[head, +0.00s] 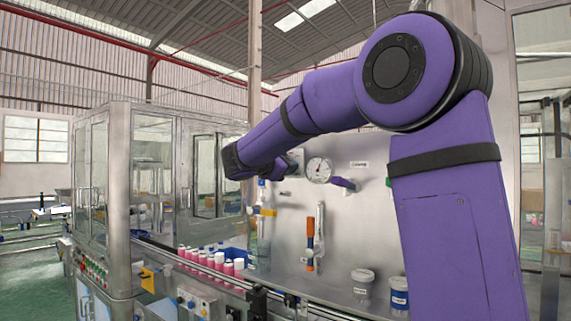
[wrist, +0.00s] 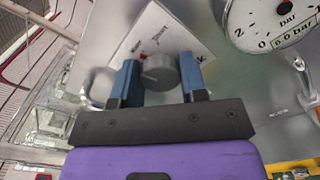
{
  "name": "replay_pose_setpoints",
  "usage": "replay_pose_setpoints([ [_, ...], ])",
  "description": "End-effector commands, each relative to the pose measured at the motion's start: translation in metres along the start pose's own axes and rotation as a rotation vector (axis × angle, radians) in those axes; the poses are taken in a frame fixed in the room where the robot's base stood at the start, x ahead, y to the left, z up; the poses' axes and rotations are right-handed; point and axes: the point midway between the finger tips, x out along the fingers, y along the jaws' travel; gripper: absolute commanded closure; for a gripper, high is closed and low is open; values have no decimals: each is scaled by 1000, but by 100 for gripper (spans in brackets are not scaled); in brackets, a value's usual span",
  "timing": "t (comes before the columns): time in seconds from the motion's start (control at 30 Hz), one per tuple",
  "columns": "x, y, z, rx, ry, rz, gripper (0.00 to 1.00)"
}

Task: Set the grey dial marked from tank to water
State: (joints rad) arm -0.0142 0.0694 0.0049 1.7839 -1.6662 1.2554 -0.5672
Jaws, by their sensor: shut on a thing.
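The grey dial (wrist: 160,72) sits on a white label plate (wrist: 185,38) in the wrist view, between the blue fingers of my gripper (wrist: 160,78). The fingers touch it on both sides, shut on it. A short pale-and-red line shows on the dial's face, toward the left. The plate's lettering is partly covered and too blurred to read surely, so I cannot tell which mark the dial points to. In the head view the end of my arm reaches the steel panel (head: 345,215), and the dial is hidden there.

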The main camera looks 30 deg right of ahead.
Motion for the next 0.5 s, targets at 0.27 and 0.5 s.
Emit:
replay_pose_setpoints([
  [0.27, 0, 0, -1, 138, 1, 0, 84],
  [0.5, 0, -1, -1, 186, 1, 0, 84],
])
